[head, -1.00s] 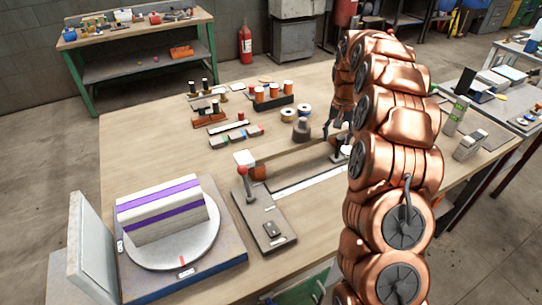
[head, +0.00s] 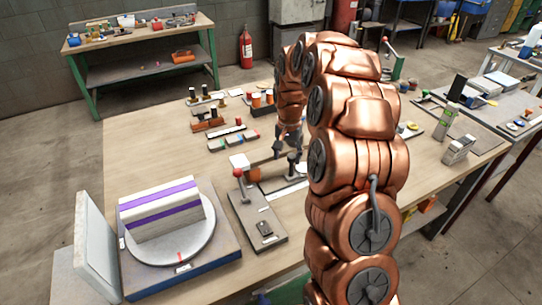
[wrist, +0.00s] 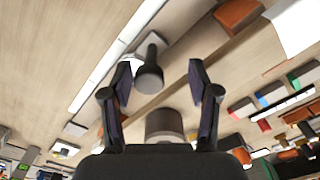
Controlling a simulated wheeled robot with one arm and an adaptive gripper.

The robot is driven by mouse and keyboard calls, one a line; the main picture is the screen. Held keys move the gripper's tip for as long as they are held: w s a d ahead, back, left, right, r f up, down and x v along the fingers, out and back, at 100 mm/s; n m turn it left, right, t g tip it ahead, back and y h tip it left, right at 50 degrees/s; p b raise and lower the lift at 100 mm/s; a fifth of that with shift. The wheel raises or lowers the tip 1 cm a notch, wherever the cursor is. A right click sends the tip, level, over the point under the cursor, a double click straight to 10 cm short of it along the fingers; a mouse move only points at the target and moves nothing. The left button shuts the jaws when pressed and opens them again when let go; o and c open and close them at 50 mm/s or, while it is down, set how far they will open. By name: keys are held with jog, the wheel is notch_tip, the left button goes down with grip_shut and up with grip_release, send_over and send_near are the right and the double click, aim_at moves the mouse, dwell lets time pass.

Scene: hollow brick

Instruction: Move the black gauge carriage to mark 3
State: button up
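The black gauge carriage (head: 293,164) has an upright dark knob and stands on the rail beside a white scale strip (head: 285,192). In the wrist view the carriage's knob (wrist: 150,72) lies between my fingers, nearer the left finger; whether that finger touches it I cannot tell. My gripper (wrist: 161,68) is open. In the head view my gripper (head: 284,147) is just above and beside the knob, partly hidden by my arm. The strip (wrist: 112,62) shows in the wrist view, but no mark number is legible. My arm hides the rail's right part.
An orange-brown block (head: 254,175) stands near the rail's left end. A red-knobbed lever plate (head: 257,222) and a turntable with a striped block (head: 163,210) are at front left. A grey cylinder (wrist: 165,125) and colored parts (head: 232,138) stand behind the rail.

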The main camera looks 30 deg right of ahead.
jog(key=shift+a+p, duration=0.3)
jog(key=shift+a, duration=1.1)
notch_tip(320, 180, up, 9)
jog(key=shift+p, duration=0.35)
dwell(0.4)
dwell(0.5)
